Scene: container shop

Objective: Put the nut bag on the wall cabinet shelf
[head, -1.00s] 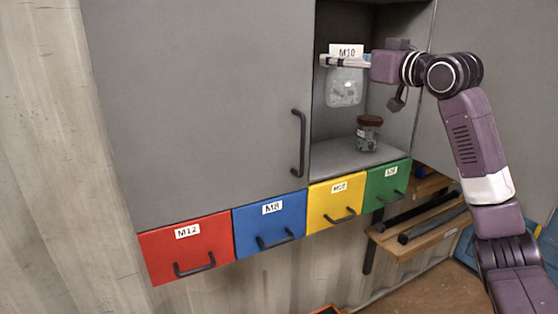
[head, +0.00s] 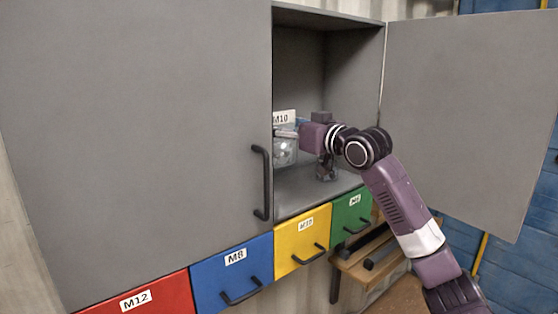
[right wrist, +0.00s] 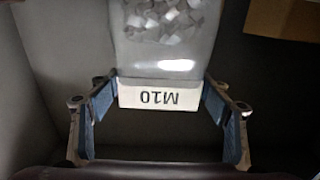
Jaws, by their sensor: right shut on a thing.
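The nut bag (head: 284,155) is a clear bag of grey nuts with a white M10 label. My right gripper (head: 286,134) is shut on its label end, and the bag hangs inside the open right part of the grey wall cabinet. The closed door hides its left edge. In the right wrist view the bag (right wrist: 165,40) lies beyond the label between my right fingers (right wrist: 160,105). The shelf (head: 300,197) is below the bag; I cannot tell whether they touch. My left gripper is not in view.
A jar (head: 326,168) stands on the shelf right of the bag, partly behind my right arm. The closed left door (head: 140,120) and the open right door (head: 465,115) flank the opening. Red, blue, yellow and green drawers line the cabinet's underside.

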